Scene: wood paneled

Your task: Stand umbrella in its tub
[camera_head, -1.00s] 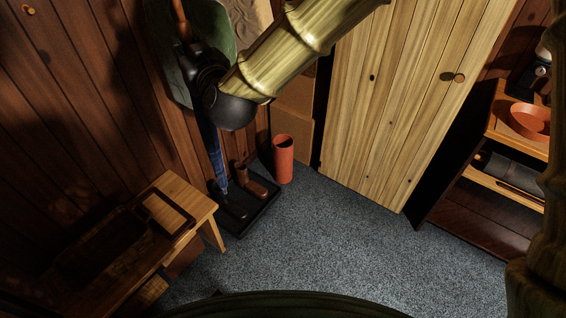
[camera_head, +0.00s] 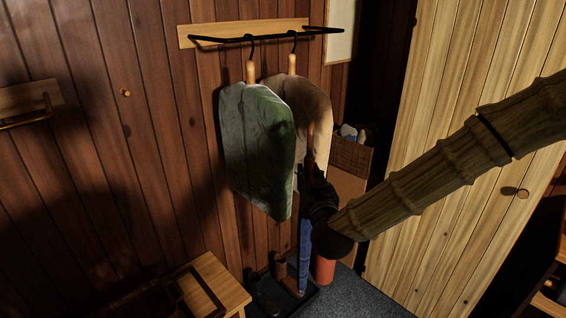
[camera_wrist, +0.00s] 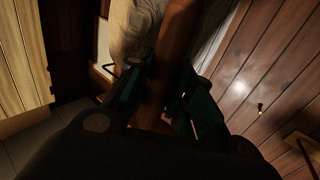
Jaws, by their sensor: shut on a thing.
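The umbrella is closed and close to upright, with a blue canopy (camera_head: 304,258) and a brown handle (camera_head: 311,138). My gripper (camera_head: 317,190) is shut on it below the top of the handle. In the wrist view, the brown shaft (camera_wrist: 172,62) passes between the two fingers of my gripper (camera_wrist: 165,95). The orange-red tub (camera_head: 325,271) stands on the floor just right of the umbrella's lower part, partly hidden by my wrist. The umbrella's lower end is near the boots, and I cannot tell whether it touches anything.
A black tray (camera_head: 310,298) with dark boots (camera_head: 281,268) lies left of the tub. A green coat (camera_head: 252,150) and a tan coat (camera_head: 305,100) hang behind the umbrella. A wooden bench (camera_head: 215,282) stands at the lower left. Grey carpet (camera_head: 360,292) is clear in front.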

